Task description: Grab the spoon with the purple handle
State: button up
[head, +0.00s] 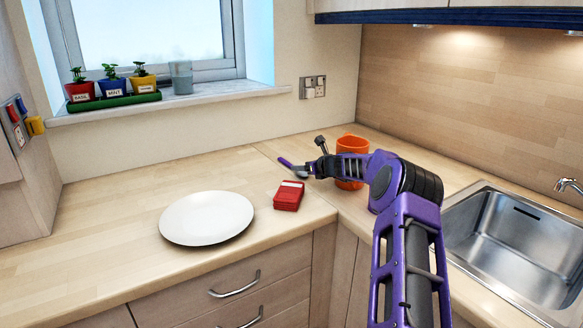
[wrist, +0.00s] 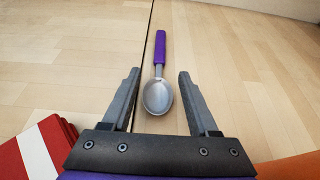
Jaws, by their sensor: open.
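The spoon (wrist: 158,94) has a purple handle and a silver bowl and lies flat on the wooden worktop. In the wrist view its bowl is nearest me and its handle points away, beside a dark seam. My gripper (wrist: 157,72) is open, with one finger on each side of the spoon in the picture and nothing gripped. In the head view the spoon (head: 285,164) shows its purple handle to the left of my gripper (head: 314,157). Part of the spoon's bowl end is hidden there by the gripper. I cannot tell the exact height between fingers and worktop.
An orange mug (head: 350,183) stands just behind and beside my wrist. A white plate (head: 206,218) is at the left, and a sink (head: 520,245) at the right. The worktop beyond the spoon is clear.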

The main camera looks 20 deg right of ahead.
jog(key=shift+x, duration=2.5)
jog(key=shift+a, duration=0.1)
grip_shut()
